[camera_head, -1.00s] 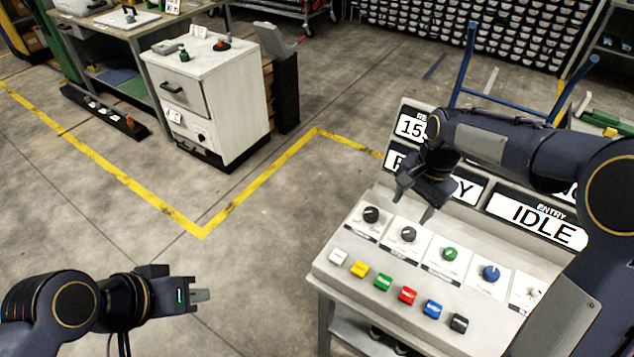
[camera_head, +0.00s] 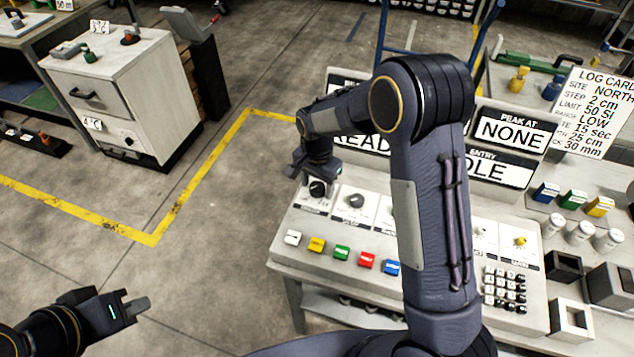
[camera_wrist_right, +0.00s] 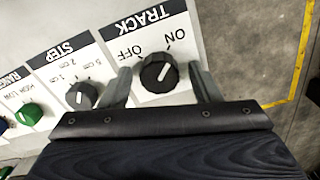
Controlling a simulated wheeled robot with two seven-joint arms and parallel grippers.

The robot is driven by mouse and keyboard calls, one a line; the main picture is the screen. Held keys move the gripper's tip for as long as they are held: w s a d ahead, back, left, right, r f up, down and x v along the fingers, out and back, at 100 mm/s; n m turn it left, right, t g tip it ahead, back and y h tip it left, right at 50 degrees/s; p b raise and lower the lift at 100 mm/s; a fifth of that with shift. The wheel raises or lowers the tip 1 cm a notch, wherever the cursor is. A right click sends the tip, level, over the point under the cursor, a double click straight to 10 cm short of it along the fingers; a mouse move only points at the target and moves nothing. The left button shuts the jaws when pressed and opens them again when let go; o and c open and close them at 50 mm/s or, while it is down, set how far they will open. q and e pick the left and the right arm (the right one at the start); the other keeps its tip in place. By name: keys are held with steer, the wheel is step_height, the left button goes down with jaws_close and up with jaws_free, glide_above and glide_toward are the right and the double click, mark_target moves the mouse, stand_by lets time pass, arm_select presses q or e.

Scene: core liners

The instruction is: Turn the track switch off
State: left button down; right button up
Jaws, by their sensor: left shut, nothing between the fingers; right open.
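The black track switch knob (camera_wrist_right: 158,72) sits on a white plate marked TRACK, ON and OFF in the right wrist view. Its white mark appears to point toward the ON side. My right gripper (camera_wrist_right: 161,78) is open, with one finger on each side of the knob; whether they touch it I cannot tell. In the head view the knob (camera_head: 317,188) shows just under my right gripper (camera_head: 312,178), at the panel's left end. My left gripper (camera_head: 137,304) is shut and empty over the floor at lower left.
The STEP knob (camera_wrist_right: 82,96) is beside the track plate. Several coloured buttons, such as the yellow one (camera_head: 317,244), line the panel front. My right arm hides much of the panel. A white cabinet (camera_head: 125,95) stands at upper left, with open floor between.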

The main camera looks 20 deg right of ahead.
steer(key=c, duration=1)
steer(key=shift+n, duration=0.3)
steer(key=n+b, duration=0.1)
steer(key=n, duration=0.2)
steer(key=n+b, duration=0.1)
steer(key=n, duration=0.4)
steer(key=shift+b, duration=0.3)
steer(key=n, duration=0.4)
steer(key=shift+b, duration=0.3)
steer(key=n, duration=0.5)
steer(key=shift+n, duration=0.3)
